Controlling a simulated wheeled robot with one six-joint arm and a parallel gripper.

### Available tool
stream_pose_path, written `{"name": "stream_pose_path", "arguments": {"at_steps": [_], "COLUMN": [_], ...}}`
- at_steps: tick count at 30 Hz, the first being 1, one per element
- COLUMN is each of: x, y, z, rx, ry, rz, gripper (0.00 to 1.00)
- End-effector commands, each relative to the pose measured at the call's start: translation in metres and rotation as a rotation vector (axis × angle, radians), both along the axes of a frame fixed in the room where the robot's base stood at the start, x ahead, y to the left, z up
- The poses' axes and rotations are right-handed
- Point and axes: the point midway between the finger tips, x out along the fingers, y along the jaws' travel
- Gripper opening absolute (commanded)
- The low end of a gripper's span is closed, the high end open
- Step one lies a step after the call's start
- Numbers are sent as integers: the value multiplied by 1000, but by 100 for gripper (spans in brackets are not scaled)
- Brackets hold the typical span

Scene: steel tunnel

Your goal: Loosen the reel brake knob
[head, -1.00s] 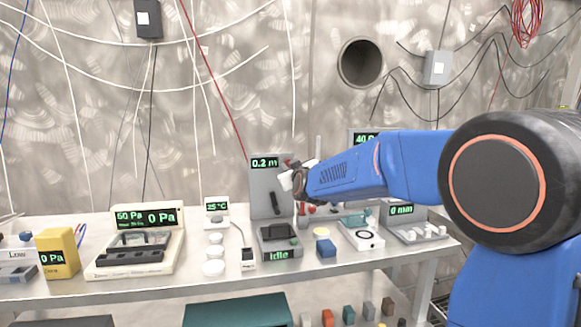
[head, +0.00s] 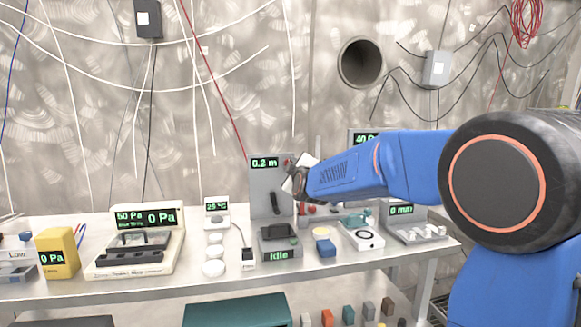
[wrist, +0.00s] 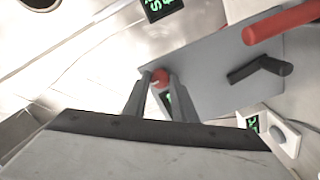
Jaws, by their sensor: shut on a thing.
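The red brake knob (wrist: 160,77) shows between the two finger tips of my gripper (wrist: 158,85) in the wrist view. My gripper is shut on it, and the fingers hide part of it. The knob sits at the edge of the grey upright reel panel (wrist: 212,82). In the head view the panel (head: 264,182) carries a green "0.2 m" readout, and my gripper (head: 289,182) is at its right side. A black crank handle (head: 275,203) is on the panel's face. It also shows in the wrist view (wrist: 260,68).
A red cylinder (wrist: 283,22) sticks out near the crank in the wrist view.

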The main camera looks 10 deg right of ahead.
Motion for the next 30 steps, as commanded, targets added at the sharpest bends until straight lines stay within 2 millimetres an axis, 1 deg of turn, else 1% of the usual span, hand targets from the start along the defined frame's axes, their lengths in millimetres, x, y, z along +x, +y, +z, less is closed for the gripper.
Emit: {"name": "stream_pose_path", "arguments": {"at_steps": [1,12,13,14,15,25,28,30], "x": [0,0,0,0,0,-1,-7,-15], "y": [0,0,0,0,0,0,0,0], "z": [-4,-4,-4,-4,-3,-1,0,0], "rx": [-4,-8,-8,-8,-8,-7,-7,-7], "ry": [7,7,7,7,7,2,1,1], "rz": [1,1,1,1,1,0,1,1], "gripper": [2,2,27,34,43,43,43,43]}}
